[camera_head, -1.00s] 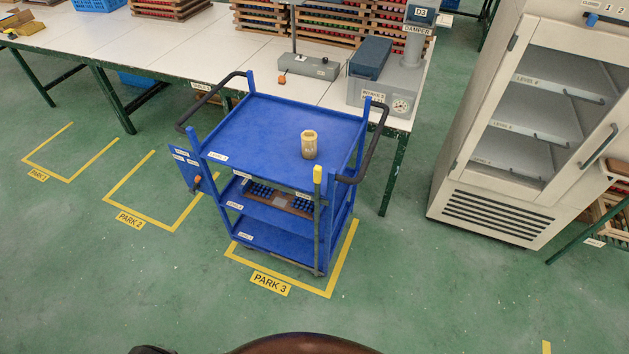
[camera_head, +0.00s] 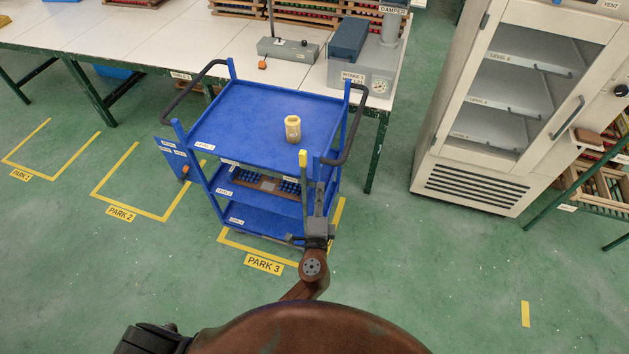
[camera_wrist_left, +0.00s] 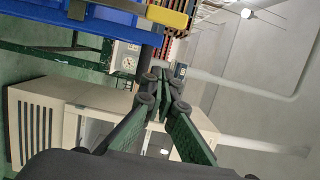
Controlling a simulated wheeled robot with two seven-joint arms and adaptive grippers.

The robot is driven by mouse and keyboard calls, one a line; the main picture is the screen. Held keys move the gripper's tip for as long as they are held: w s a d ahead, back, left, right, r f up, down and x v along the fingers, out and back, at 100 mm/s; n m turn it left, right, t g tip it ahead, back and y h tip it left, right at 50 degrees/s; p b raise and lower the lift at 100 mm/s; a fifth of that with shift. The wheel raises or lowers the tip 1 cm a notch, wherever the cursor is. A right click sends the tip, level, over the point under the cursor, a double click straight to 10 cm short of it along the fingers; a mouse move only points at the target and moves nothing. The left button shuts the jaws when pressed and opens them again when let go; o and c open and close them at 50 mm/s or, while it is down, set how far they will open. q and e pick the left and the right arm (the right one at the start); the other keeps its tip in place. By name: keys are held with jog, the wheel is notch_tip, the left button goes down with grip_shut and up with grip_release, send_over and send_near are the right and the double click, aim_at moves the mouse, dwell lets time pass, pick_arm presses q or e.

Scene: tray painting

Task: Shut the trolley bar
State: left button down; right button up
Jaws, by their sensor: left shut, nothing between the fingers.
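The blue trolley (camera_head: 262,150) stands in the PARK 3 bay. Its bar, grey with a yellow end (camera_head: 303,158), stands upright at the trolley's front right corner; its lower part is largely hidden behind my arm. In the left wrist view the yellow end (camera_wrist_left: 167,17) crosses the top, beyond my fingertips. My left gripper (camera_head: 318,200) is shut and empty, close to the bar at the front right corner; whether it touches the bar I cannot tell. Its green-padded fingers also show closed together in the left wrist view (camera_wrist_left: 163,88). My right gripper is not in view.
A tan cup (camera_head: 293,129) stands on the trolley's top shelf, and a rack with blue pieces (camera_head: 268,184) on the middle shelf. A white worktable (camera_head: 150,40) is behind. A glass-door cabinet (camera_head: 480,185) stands to the right. Floor between trolley and cabinet is clear.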

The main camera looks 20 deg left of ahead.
pick_arm(q)
jog(key=w+a+p, duration=0.1)
jog(key=w+a, duration=0.5)
jog(key=w, duration=0.2)
jog(key=shift+w, duration=0.4)
jog(key=shift+a+f, duration=0.1)
